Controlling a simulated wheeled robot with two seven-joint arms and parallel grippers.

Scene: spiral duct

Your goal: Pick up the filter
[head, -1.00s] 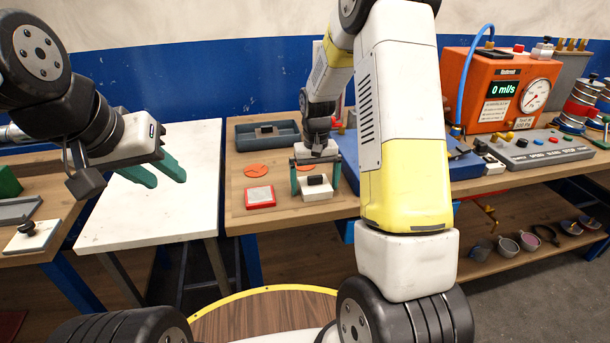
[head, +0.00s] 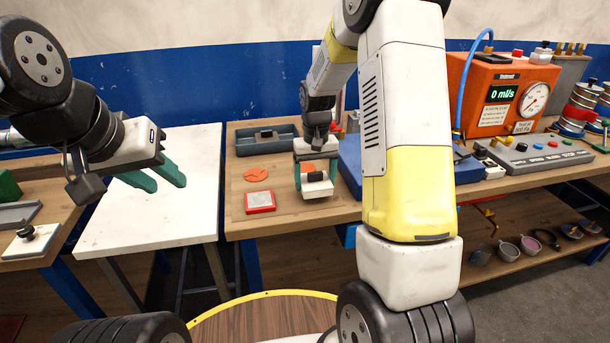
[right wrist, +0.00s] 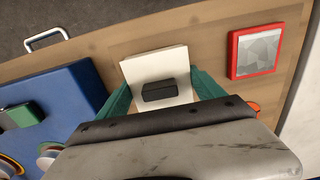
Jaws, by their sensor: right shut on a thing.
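A white block with a black grip on top (head: 317,189) is between the green fingers of my right gripper (head: 316,184), over the wooden bench at the centre. My right gripper is shut on this block. In the right wrist view the block (right wrist: 151,63) shows as a pale square with the black grip (right wrist: 159,90) between the fingers. A red-framed grey panel (head: 260,202) lies on the bench to the left; it also shows in the right wrist view (right wrist: 256,51). The frames carry no label saying which is the filter. My left gripper (head: 168,185) is open and empty above the white table.
Orange discs (head: 257,174) lie on the bench near a grey-blue tray (head: 268,140). A blue case (head: 350,165) stands right of my right gripper. An orange test box with a gauge (head: 505,90) is further right. The white table (head: 150,220) is clear.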

